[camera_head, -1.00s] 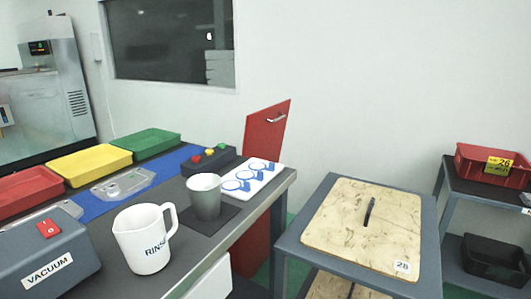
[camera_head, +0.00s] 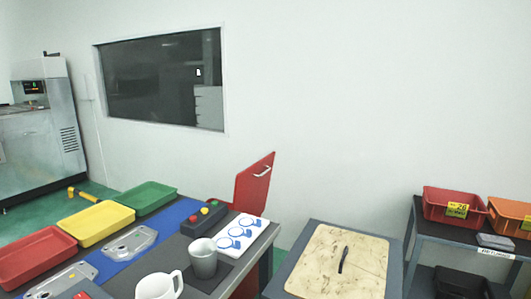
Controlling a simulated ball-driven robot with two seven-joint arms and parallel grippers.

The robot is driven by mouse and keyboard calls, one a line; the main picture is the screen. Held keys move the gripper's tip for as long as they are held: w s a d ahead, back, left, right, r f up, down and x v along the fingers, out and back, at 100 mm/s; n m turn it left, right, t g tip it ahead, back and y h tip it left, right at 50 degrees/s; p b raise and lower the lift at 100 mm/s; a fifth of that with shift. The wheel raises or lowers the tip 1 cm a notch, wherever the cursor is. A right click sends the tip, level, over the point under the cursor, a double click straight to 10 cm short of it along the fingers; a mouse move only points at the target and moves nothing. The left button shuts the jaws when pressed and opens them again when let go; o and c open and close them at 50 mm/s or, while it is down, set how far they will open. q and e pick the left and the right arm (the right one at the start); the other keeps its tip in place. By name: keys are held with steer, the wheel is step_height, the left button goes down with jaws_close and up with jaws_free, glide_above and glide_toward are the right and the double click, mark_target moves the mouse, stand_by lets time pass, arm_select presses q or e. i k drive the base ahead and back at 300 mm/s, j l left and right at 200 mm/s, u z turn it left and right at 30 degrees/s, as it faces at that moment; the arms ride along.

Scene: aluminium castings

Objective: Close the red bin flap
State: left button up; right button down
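The red bin flap (camera_head: 254,182) stands up, tilted, behind the far right corner of the work table. A pale handle (camera_head: 263,171) sits near its upper right edge. Its lower part is hidden behind the table and the things on it. The red bin's body shows only as a little red below the table edge. Neither of my grippers is in view.
The table holds a button box (camera_head: 203,219), a white card with blue rings (camera_head: 238,236), a grey cup (camera_head: 203,258), a white jug (camera_head: 160,287) and coloured trays. A board-topped cart (camera_head: 340,262) stands right of it. A shelf (camera_head: 470,243) with bins is at far right.

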mark_target(256, 197)
steer(key=l+u, duration=0.1)
steer(key=u, duration=0.25)
steer(key=l+u, duration=0.1)
steer(key=u, duration=0.3)
steer(key=l+u, duration=0.1)
steer(key=u, duration=0.25)
steer(key=l+u, duration=0.25)
steer(key=l, duration=0.15)
steer(key=k+l+u, duration=0.2)
steer(key=l, duration=0.2)
steer(key=k+l+u, duration=0.1)
steer(key=l+u, duration=0.15)
steer(key=k+l+u, duration=0.2)
steer(key=l, duration=0.3)
steer(key=k+l+u, duration=0.25)
steer(key=i+l, duration=0.1)
